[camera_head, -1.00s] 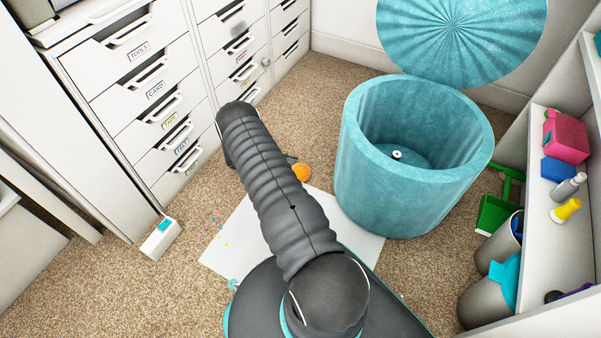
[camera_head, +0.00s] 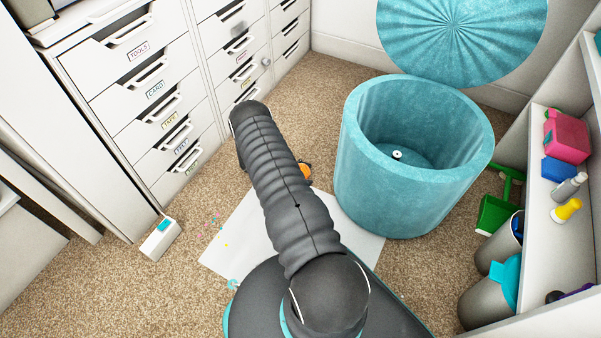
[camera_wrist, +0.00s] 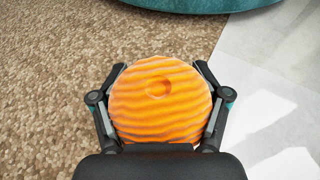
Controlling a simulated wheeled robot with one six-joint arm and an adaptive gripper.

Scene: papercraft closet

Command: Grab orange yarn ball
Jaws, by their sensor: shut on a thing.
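The orange yarn ball (camera_wrist: 160,105) is round with wavy ridges and a small round dimple. In the wrist view my gripper (camera_wrist: 160,78) has a finger against each side of the ball and is shut on it. In the head view only a small part of the ball (camera_head: 306,170) shows beside my arm, near the floor. My arm hides the rest of the ball and most of my gripper there. I cannot tell whether the ball touches the carpet.
A large open teal bin (camera_head: 345,170) stands right of the ball, its round lid (camera_head: 460,35) behind it. A white sheet (camera_head: 362,240) lies on the carpet under my arm. White drawers (camera_head: 150,85) stand at the left, a shelf (camera_head: 540,225) at the right. A small white box (camera_head: 160,240) sits on the carpet.

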